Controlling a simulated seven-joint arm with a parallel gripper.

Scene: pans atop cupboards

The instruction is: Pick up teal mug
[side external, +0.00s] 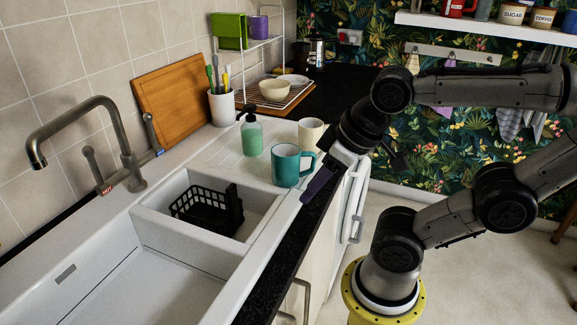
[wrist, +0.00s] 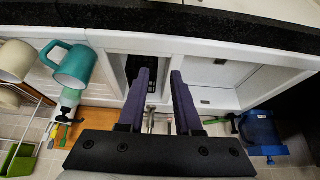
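The teal mug (side external: 285,168) stands upright on the white drainer beside the sink, its handle toward my gripper in the side view. It also shows at the upper left of the wrist view (wrist: 74,68). My gripper (side external: 312,190) is just right of the mug in the side view, near the counter's front edge. In the wrist view the purple fingers (wrist: 159,74) are apart with nothing held between them. The mug lies to the left of both fingers there, apart from them.
A cream mug (side external: 311,132) stands just behind the teal one, and a green soap bottle (side external: 252,139) to its left. A black basket (side external: 205,212) sits in the small basin. A metal tap (side external: 128,150) rises at the left. Behind stand a utensil cup (side external: 221,108) and a dish rack (side external: 272,97).

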